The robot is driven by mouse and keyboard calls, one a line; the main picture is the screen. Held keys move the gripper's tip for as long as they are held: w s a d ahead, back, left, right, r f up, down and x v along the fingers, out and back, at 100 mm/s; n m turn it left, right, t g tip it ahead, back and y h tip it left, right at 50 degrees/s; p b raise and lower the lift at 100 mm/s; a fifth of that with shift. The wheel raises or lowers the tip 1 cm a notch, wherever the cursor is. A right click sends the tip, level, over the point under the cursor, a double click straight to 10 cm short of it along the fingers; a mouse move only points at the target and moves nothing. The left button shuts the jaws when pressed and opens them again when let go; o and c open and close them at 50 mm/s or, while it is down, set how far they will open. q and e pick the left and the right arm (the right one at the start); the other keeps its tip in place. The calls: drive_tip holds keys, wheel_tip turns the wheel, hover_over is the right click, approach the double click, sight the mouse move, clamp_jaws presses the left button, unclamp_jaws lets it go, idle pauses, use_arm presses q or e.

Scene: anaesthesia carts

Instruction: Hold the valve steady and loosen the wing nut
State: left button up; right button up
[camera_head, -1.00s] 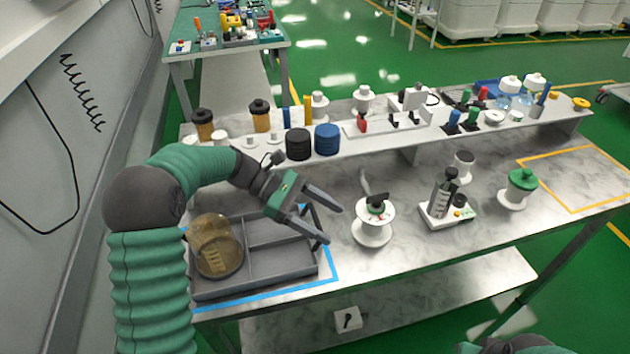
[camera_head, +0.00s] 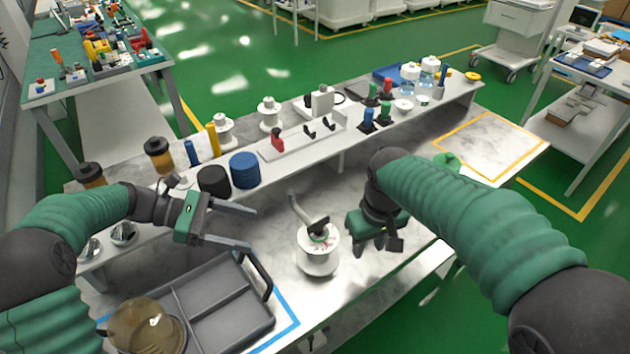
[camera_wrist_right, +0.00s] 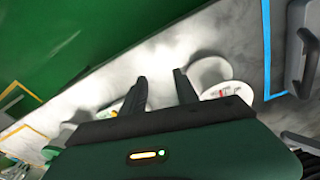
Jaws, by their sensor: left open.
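The valve (camera_head: 317,262) is a white, spool-shaped body standing on the bench, with a grey lever (camera_head: 301,209) rising at its upper left. A black piece on its top (camera_head: 318,226) looks like the wing nut. My left gripper (camera_head: 252,229) is open and empty left of the valve, fingers pointing toward it.
A grey divided tray (camera_head: 205,305) with an amber round container (camera_head: 145,328) lies at the front left. A raised shelf (camera_head: 340,140) behind holds blue and black cylinders and several fittings. A green-topped item (camera_head: 447,160) is partly hidden by my right arm.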

use_arm(q)
approach(315, 245)
drive_tip(key=d+f, duration=0.2)
drive_tip(key=d, duration=0.1)
drive_tip(key=w+d+f, duration=0.1)
drive_tip(key=d+f, duration=0.1)
drive_tip(key=w+d+f, duration=0.1)
drive_tip(key=d+f, duration=0.1)
drive_tip(key=d, duration=0.1)
drive_tip(key=shift+w+d+f, duration=0.2)
drive_tip(key=shift+d+f, duration=0.05)
drive_tip(key=shift+d, duration=0.1)
drive_tip(key=shift+d+f, duration=0.25)
use_arm(e)
drive_tip(key=w+a+r+n, duration=0.1)
drive_tip(key=a+r+n, duration=0.1)
drive_tip(key=a+r, duration=0.3)
drive_tip(key=w+a+r+n+g, duration=0.1)
drive_tip(key=a+r+n, duration=0.1)
drive_tip(key=a+r, duration=0.4)
wheel_tip(315, 245, up, 5)
drive_tip(key=shift+w+f+n, duration=0.15)
drive_tip(key=shift+w+n, duration=0.15)
drive_tip(key=shift+w, duration=0.1)
use_arm(q)
drive_tip(key=shift+d, duration=0.1)
